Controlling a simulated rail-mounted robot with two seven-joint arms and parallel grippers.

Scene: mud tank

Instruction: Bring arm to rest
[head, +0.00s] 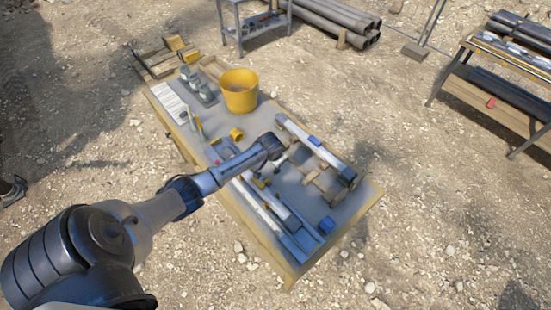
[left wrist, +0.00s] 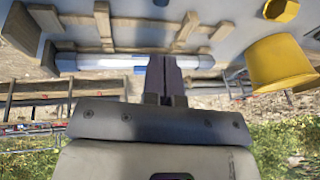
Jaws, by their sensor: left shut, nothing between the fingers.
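My left arm reaches in from the left over the work table (head: 262,238) in the head view. Its left gripper (head: 281,162) is above the table's middle, partly hidden behind the wrist. In the left wrist view the left gripper (left wrist: 164,62) has its fingers together with nothing between them. A white pipe with a blue band (head: 300,133) rests on a wooden frame (head: 326,183); in the left wrist view the pipe (left wrist: 105,63) shows behind the fingers. I cannot tell how far apart they are. My right gripper is in neither view.
A yellow bucket (head: 240,92) stands at the table's back, with a yellow ring (head: 236,134) nearer. Long rails (head: 262,207) and a blue block (head: 326,225) lie at the front. A grey rack (head: 235,25) and a pipe bench (head: 500,93) stand beyond. Open gravel surrounds the table.

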